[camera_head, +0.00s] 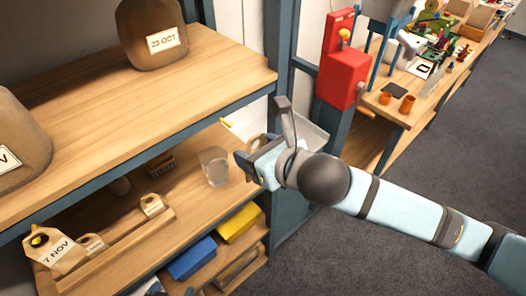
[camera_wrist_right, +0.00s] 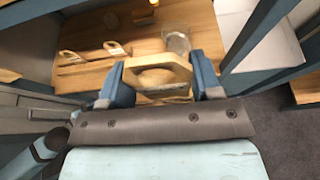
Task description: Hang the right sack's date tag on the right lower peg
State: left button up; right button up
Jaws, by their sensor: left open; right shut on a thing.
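The right sack (camera_head: 150,36) stands on the upper shelf with a "23 OCT" label. In the right wrist view my right gripper (camera_wrist_right: 160,82) is shut on a tan tag-like piece (camera_wrist_right: 155,64) with an opening; no lettering on it can be read. In the head view the right gripper (camera_head: 258,160) is at the right end of the lower shelf, and the held piece is mostly hidden. A yellow peg (camera_head: 226,123), seemingly the right lower one, sticks out under the upper board, left of and above the gripper. The held piece appears apart from it. My left gripper is not in view.
A "7 NOV" tag (camera_head: 58,253) hangs at a yellow peg on the left. Smaller tags (camera_head: 152,205) stand in a wooden rack (camera_head: 118,246). A clear glass (camera_head: 213,167) stands close left of the gripper. A blue post (camera_head: 283,110) rises behind; blue and yellow bins (camera_head: 240,222) sit below.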

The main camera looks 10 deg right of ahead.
jog(key=w+a, duration=0.3)
jog(key=w, duration=0.2)
jog(key=shift+a+f, duration=0.2)
jog(key=shift+f, duration=0.1)
jog(key=shift+w, duration=0.1)
dwell(0.9)
jog(key=s+d+f+m+t+h, duration=0.1)
jog(key=d+f+m+h, duration=0.25)
jog(key=d, duration=0.65)
jog(key=s+d+f+m+t+h, duration=0.1)
jog(key=d+f+m+h, duration=0.3)
jog(key=d, duration=0.6)
jog(key=w+a+r+n+g+y, duration=0.1)
jog(key=a+r+n+y, duration=0.2)
jog(key=a, duration=0.7)
jog(key=w+a+r+n+g+y, duration=0.1)
jog(key=a+r+n+y, duration=0.3)
jog(key=a, duration=0.6)
jog(key=shift+a+r, duration=0.15)
jog(key=shift+r, duration=0.1)
jog(key=shift+w+n+y, duration=0.15)
jog(key=shift+n+y, duration=0.1)
